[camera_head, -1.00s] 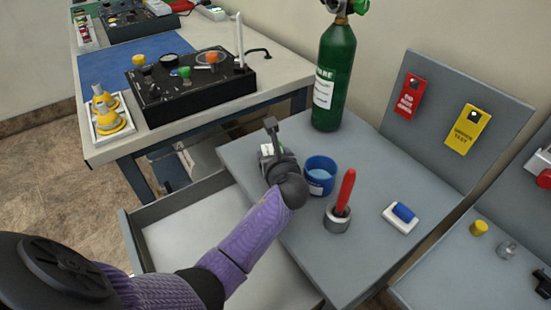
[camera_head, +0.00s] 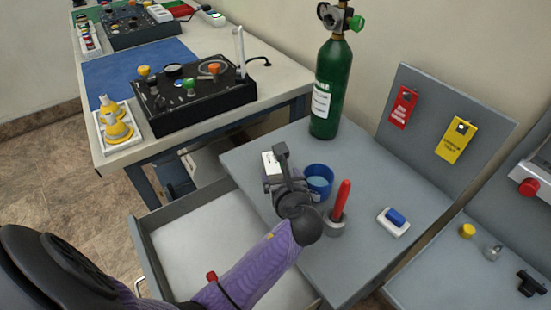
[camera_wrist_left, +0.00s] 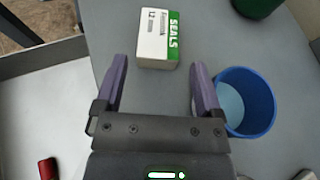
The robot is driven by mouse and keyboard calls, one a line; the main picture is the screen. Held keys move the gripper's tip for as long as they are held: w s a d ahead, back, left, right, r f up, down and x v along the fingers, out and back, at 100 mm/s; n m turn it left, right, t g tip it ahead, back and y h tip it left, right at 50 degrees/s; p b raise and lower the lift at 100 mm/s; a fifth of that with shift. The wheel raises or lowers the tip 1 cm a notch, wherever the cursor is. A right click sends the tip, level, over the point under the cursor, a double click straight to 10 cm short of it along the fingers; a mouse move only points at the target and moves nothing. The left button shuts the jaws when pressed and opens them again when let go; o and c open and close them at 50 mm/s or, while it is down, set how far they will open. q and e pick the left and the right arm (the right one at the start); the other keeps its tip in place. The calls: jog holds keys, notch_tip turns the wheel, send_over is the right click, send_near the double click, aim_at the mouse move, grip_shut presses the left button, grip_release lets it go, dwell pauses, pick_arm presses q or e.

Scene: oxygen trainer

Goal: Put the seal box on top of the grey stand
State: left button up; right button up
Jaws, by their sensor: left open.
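The seal box, white and green with "SEALS" on it, lies on the grey table (camera_head: 400,170). It shows in the wrist view (camera_wrist_left: 157,40) and partly behind my gripper in the head view (camera_head: 270,162). My left gripper (camera_wrist_left: 159,68) is open. Its fingertips point at the near end of the box, one to each side, with nothing held between them. The gripper also shows in the head view (camera_head: 282,165). I cannot tell which grey thing is the stand. My right gripper is not in view.
A blue cup (camera_head: 318,182) stands close to the right of my left gripper. A red marker (camera_head: 341,198) stands in a grey holder nearby. A green cylinder (camera_head: 329,90) stands behind. An open drawer (camera_head: 190,235) is at front left.

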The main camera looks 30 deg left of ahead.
pick_arm(q)
jog(key=p+v, duration=0.1)
jog(key=v, duration=0.2)
jog(key=shift+s+d+r, duration=0.1)
jog(key=shift+s+d, duration=0.1)
jog(key=shift+s, duration=0.05)
jog(key=shift+s+d, duration=0.1)
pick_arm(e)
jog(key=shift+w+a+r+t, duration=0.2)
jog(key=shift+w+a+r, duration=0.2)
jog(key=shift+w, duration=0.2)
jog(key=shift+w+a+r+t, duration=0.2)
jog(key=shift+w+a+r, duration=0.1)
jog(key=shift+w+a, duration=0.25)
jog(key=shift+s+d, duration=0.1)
